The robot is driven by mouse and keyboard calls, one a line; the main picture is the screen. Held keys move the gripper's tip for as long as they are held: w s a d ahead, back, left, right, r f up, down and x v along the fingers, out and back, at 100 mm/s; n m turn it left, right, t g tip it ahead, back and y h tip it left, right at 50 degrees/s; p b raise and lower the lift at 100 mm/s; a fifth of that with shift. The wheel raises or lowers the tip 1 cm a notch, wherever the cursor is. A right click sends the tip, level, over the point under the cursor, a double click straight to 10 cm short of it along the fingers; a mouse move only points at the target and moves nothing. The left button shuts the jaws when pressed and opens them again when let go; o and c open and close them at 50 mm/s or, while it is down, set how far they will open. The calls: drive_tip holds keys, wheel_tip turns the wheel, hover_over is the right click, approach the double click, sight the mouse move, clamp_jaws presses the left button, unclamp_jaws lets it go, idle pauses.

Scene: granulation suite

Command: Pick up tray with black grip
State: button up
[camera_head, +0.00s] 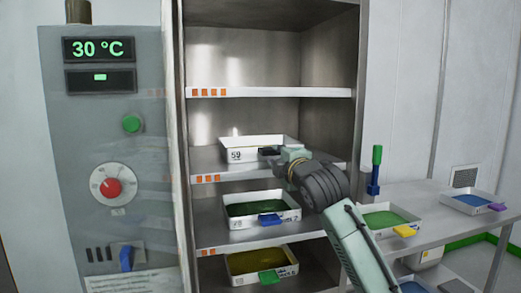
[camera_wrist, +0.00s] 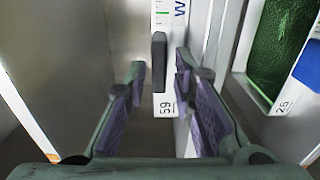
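The white tray (camera_head: 236,142) marked 59 sits on a middle shelf of the open cabinet. Its black grip (camera_head: 269,151) sticks out from the front wall. My gripper (camera_head: 288,154) is right beside the grip in the head view. In the wrist view my gripper (camera_wrist: 160,112) is open. The black grip (camera_wrist: 159,62) stands beyond the fingertips, roughly in line with the gap between them. I see no contact between fingers and grip.
Below, a tray with green contents and a blue grip (camera_head: 270,220) and a tray with yellow contents and a green grip (camera_head: 269,276) sit on lower shelves. The top shelf (camera_head: 270,92) is empty. A side table (camera_head: 440,216) at right holds more trays. A control panel (camera_head: 105,170) flanks the cabinet.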

sight(275, 152)
drive_tip(key=p+x, duration=0.2)
drive_tip(key=x, duration=0.2)
drive_tip(key=shift+r, duration=0.15)
drive_tip(key=shift+w, duration=0.4)
clamp_jaws()
